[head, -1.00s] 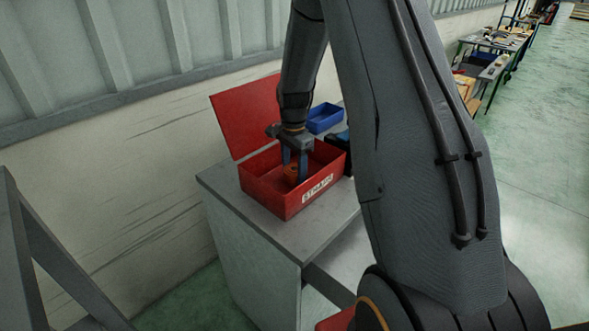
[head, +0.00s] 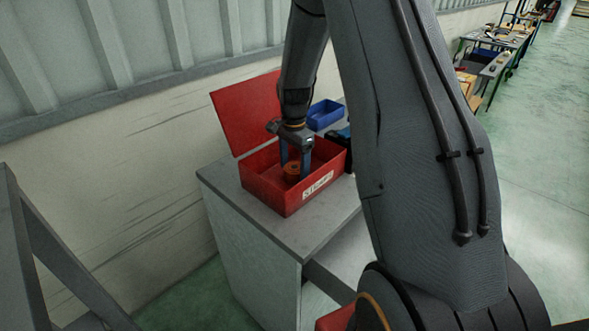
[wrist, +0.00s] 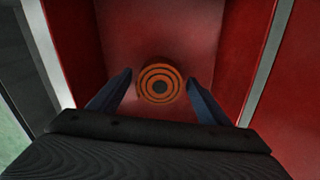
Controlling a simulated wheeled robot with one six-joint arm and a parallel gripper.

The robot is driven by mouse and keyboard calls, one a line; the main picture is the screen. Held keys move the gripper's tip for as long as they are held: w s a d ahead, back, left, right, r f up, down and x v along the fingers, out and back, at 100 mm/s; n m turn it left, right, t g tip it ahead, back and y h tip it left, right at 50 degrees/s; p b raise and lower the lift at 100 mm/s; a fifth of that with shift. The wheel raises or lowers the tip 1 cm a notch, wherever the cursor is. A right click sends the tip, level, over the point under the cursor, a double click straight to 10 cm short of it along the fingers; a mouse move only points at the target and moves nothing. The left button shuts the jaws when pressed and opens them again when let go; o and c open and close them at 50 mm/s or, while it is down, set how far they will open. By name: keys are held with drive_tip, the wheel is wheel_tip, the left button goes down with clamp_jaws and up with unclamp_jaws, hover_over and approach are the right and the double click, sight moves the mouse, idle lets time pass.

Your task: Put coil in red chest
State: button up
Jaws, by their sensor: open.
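The red chest (head: 262,190) stands on a grey cabinet with its lid (head: 247,112) raised at the back. The orange coil (head: 291,170) is inside the chest. In the wrist view the coil (wrist: 159,83) shows from above as orange and dark rings on the chest's red floor (wrist: 120,40). My gripper (head: 295,174) points down into the chest. Its two blue fingers (wrist: 160,98) are spread apart, one on each side of the coil, with visible gaps. The coil's lower side is hidden.
A blue bin (head: 325,115) and a dark item beside the chest stand at the back of the cabinet top (head: 300,235). The front of the cabinet top is clear. The wall (head: 100,140) is close behind the lid.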

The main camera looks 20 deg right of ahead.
sight(294, 168)
wheel_tip(294, 168, up, 10)
drive_tip(key=b, duration=0.4)
drive_tip(key=s+a+f+n, duration=0.1)
drive_tip(key=s+a+n, duration=0.3)
drive_tip(key=s, duration=0.3)
drive_tip(key=s+a+f+n+t, duration=0.1)
drive_tip(key=s+a+n, duration=0.3)
drive_tip(key=s+n, duration=0.2)
drive_tip(key=s+a+f+n, duration=0.1)
drive_tip(key=s+a+n, duration=0.2)
drive_tip(key=s, duration=0.6)
drive_tip(key=shift+a+f+n+t, duration=0.25)
drive_tip(key=shift+a+n+t, duration=0.15)
drive_tip(key=shift+n, duration=0.8)
drive_tip(key=shift+f+b, duration=1.2)
drive_tip(key=shift+f, duration=0.15)
